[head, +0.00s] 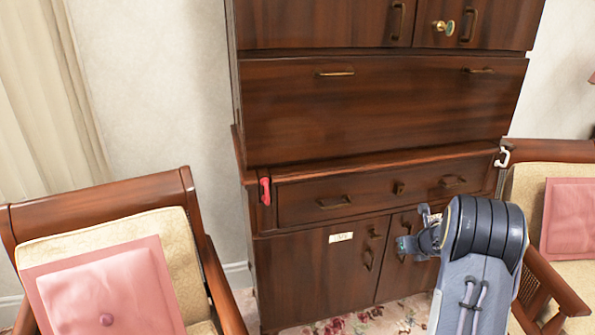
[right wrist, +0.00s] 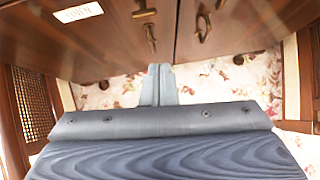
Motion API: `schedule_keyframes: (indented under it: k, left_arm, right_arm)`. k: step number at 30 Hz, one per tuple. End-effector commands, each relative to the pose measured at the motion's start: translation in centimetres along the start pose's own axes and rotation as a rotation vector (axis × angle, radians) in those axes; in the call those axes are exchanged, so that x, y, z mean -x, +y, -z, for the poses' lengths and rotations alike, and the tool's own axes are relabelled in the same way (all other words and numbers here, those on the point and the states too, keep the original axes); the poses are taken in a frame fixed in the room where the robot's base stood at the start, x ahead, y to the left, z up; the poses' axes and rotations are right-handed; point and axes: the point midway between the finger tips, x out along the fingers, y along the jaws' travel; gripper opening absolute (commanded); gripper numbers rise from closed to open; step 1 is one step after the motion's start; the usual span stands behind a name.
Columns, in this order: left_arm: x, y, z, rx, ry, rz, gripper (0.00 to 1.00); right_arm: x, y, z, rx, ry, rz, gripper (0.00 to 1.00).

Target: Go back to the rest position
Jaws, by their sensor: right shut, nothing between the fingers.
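My right gripper (head: 408,245) is at the end of my right arm, which comes in from the lower right of the head view. It is in front of the lower doors of a dark wooden cabinet (head: 300,265). In the right wrist view the two grey fingers of my right gripper (right wrist: 158,72) are together, with nothing between them. Below the cabinet doors the wrist view shows a flowered carpet (right wrist: 105,92). My left gripper is not in either view.
A wooden armchair with a pink cushion (head: 105,290) stands at the left. Another armchair with a pink cushion (head: 570,215) stands at the right, close to my right arm. A red handle (head: 265,191) and a white handle (head: 502,157) are on the cabinet's sides. A white label (head: 341,237) is on a lower door.

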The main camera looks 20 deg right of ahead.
Motion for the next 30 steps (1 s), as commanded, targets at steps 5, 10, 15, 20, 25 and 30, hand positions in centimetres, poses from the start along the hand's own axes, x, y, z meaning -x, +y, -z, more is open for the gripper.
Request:
schedule_keyframes:
  k: [5,10,15,20,25,30]
  left_arm:
    - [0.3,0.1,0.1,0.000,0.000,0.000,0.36]
    - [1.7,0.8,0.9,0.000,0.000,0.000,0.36]
    - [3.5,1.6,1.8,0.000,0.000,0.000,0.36]
    - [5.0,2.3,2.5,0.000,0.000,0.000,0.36]
    - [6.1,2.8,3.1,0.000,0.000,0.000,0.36]
    - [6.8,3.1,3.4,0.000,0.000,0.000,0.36]
  right_arm:
    - [1.1,0.2,-1.3,-0.078,-0.036,0.013,0.00]
    - [8.6,1.6,-6.9,-0.621,-0.222,0.053,0.00]
    - [19.0,5.6,-7.5,-1.517,-0.301,0.024,0.00]
    - [26.9,12.7,-2.2,-2.269,-0.107,0.024,0.00]
    - [33.3,20.8,4.8,-2.781,0.242,0.175,0.00]
    - [37.7,26.4,10.2,-3.019,0.533,0.398,0.00]
